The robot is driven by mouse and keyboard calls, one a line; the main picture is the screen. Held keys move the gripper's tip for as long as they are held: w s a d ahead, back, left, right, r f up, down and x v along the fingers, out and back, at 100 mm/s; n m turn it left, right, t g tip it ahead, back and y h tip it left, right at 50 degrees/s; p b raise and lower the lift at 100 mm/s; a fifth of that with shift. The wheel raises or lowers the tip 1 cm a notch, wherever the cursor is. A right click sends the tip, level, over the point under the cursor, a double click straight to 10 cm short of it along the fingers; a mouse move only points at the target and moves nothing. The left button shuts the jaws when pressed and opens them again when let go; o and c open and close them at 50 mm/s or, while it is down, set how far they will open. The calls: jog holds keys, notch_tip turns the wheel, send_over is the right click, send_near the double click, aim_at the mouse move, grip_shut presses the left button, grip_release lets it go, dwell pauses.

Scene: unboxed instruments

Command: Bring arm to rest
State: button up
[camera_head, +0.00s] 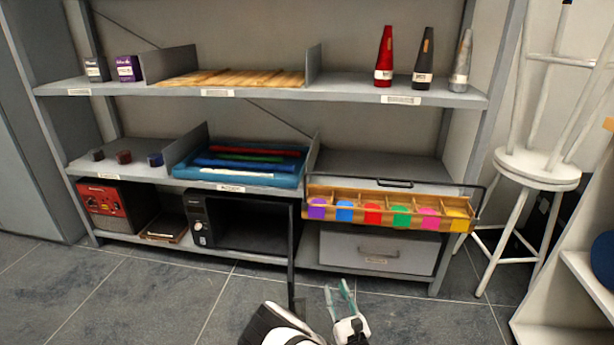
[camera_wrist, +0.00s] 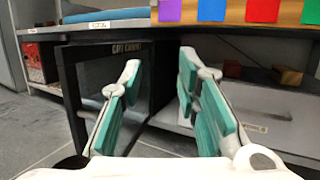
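My gripper (camera_head: 341,299) is low in front of the shelf unit, at the bottom centre of the head view. In the wrist view my gripper (camera_wrist: 160,100) has its two teal-padded fingers spread apart with nothing between them. The open dark door (camera_head: 291,250) of the black cabinet stands out from the lower shelf, left of my gripper. In the wrist view this dark door (camera_wrist: 95,90) shows behind the left finger. I cannot tell whether the finger touches it.
A wooden tray (camera_head: 390,196) with several coloured compartments juts from the middle shelf above my gripper. A grey drawer box (camera_head: 378,250) sits below it. A white stool (camera_head: 537,170) stands at the right, beside a white shelf (camera_head: 560,333). The floor (camera_head: 150,300) at left is clear.

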jog(key=d+r+m+g+h, duration=0.1)
jog(key=d+r+m+h, duration=0.45)
jog(key=r+h, duration=0.3)
jog(key=w+d+r+m+g+h, duration=0.1)
jog(key=d+r+m+h, duration=0.3)
jog(key=r+m+h, duration=0.4)
jog(key=d+r+m+g+h, duration=0.1)
jog(key=d+r+m+h, duration=0.35)
jog(key=r+h, duration=0.4)
jog(key=s+d+r+m+g, duration=0.6)
jog(key=s+r+m+g, duration=0.15)
jog(key=s+g, duration=0.2)
jog(key=s+d+r+m+g, duration=0.7)
jog(key=s+m+g, duration=0.15)
jog(key=g, duration=0.25)
jog(key=s+a+m+g+y, duration=0.2)
jog(key=s+a+m+y, duration=0.15)
jog(key=s+y, duration=0.95)
jog(key=s+a+m+t+y, duration=0.3)
jog(key=s+a+t+y, duration=0.3)
jog(key=s+a, duration=0.8)
notch_tip(320, 180, up, 36)
jog(key=d+t+p, duration=0.1)
jog(key=t+p, duration=0.2)
jog(key=p, duration=3.1)
jog(key=shift+s+n+t, duration=0.25)
jog(key=shift+n+t, duration=0.1)
jog(key=shift+n, duration=0.1)
jog(key=shift+f, duration=0.1)
